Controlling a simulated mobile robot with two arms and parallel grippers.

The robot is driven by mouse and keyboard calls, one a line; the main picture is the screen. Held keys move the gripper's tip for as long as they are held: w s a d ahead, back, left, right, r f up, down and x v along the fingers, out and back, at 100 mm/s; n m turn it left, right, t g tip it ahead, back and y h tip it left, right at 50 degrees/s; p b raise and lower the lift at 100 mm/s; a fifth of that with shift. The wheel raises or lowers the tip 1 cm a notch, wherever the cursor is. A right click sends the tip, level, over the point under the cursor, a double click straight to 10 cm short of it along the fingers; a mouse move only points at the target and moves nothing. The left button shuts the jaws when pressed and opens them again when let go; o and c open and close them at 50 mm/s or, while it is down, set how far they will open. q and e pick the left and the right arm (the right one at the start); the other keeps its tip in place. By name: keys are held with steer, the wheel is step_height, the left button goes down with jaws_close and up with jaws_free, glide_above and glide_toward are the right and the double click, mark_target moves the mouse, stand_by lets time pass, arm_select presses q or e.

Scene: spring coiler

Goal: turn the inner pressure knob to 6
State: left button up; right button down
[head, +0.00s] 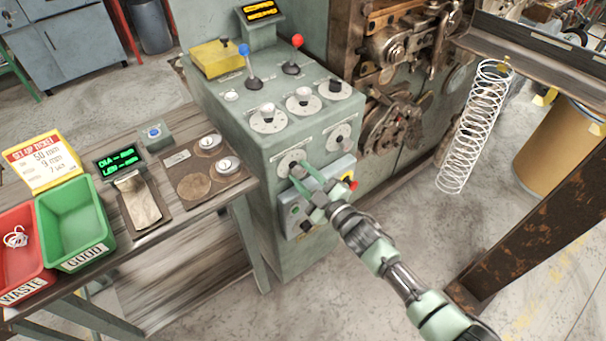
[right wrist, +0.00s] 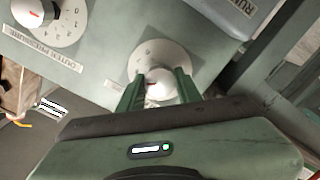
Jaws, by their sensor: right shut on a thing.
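A white knob (right wrist: 161,88) on a pale round dial (right wrist: 155,55) sits on the machine's green front panel; its dial shows in the head view (head: 290,160). My right gripper (head: 301,172) reaches it from the front, with one green finger on each side of the knob in the right wrist view (right wrist: 158,84), shut on it. A red mark shows at the knob's left side there. The dial's numbers are too small and partly hidden to read surely. The neighbouring knob (right wrist: 31,14) is labelled OUTER PRESSURE and has a red pointer. My left gripper is not in view.
The green machine cabinet (head: 225,110) has several dials and two levers on top. A control box (head: 293,215) with buttons and a red knob (head: 350,183) sits just below my right gripper. A coiled spring (head: 475,125) hangs at right. A bench with green (head: 75,225) and red bins stands left.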

steer(key=shift+f, duration=0.1)
steer(key=c, duration=1)
jaws_free()
steer(key=shift+o, duration=0.2)
steer(key=b+v, duration=0.1)
steer(key=v, duration=0.7)
steer(key=shift+w, duration=0.1)
